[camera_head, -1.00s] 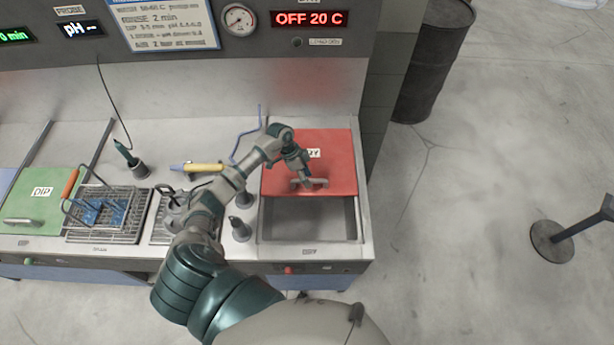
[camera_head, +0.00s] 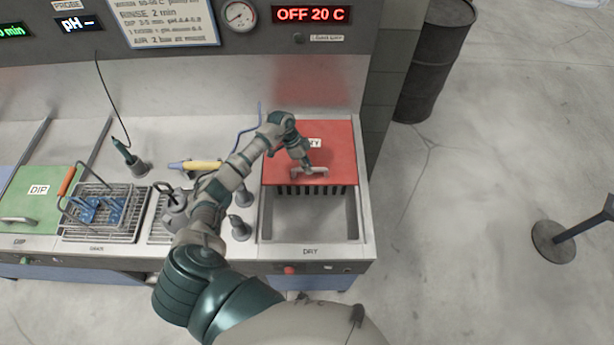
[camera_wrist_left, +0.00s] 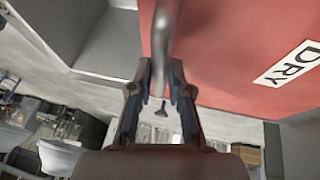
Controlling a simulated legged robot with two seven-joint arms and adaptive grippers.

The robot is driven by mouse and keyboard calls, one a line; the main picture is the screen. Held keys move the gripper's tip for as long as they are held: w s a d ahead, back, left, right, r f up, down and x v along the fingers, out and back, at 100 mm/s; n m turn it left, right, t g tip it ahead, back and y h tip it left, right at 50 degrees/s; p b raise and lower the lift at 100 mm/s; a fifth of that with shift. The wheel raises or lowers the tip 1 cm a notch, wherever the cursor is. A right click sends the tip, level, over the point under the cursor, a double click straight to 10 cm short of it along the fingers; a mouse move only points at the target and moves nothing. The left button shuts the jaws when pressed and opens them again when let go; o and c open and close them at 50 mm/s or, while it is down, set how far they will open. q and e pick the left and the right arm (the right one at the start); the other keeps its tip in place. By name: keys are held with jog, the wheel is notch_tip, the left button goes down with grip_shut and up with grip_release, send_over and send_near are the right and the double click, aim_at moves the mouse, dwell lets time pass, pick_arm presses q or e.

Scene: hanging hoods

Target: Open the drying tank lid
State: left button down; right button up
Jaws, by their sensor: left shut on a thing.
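The red drying tank lid (camera_head: 335,145), labelled DRY, lies slid back over the rear of the drying tank (camera_head: 310,225). The front part of the tank is uncovered, and a row of dark slots shows just below the lid's front edge. My left gripper (camera_head: 305,168) is shut on the lid's grey handle (camera_head: 318,172) near that front edge. In the left wrist view the fingers (camera_wrist_left: 160,85) close around the handle bar (camera_wrist_left: 163,40), with the red lid (camera_wrist_left: 230,50) behind. My right gripper is not in view.
Left of the tank are a bottle-like holder (camera_head: 240,228), a yellow-handled tool (camera_head: 200,166), a rack with a blue-part basket (camera_head: 100,210) and the green DIP lid (camera_head: 38,195). A black barrel (camera_head: 435,60) stands right of the bench on open floor.

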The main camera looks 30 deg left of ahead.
pick_arm(q)
jog(key=w, duration=0.1)
jog(key=w+a+b, duration=0.1)
jog(key=shift+w+a+f, duration=0.2)
jog(key=shift+w, duration=0.2)
jog(key=shift+w+a+r+b, duration=0.2)
jog(key=shift+w+b, duration=0.05)
jog(key=shift+b, duration=0.1)
jog(key=c, duration=1.1)
grip_release()
jog(key=v, duration=1.1)
jog(key=shift+a+r, duration=0.25)
jog(key=shift+r, duration=0.1)
jog(key=shift+w, duration=0.1)
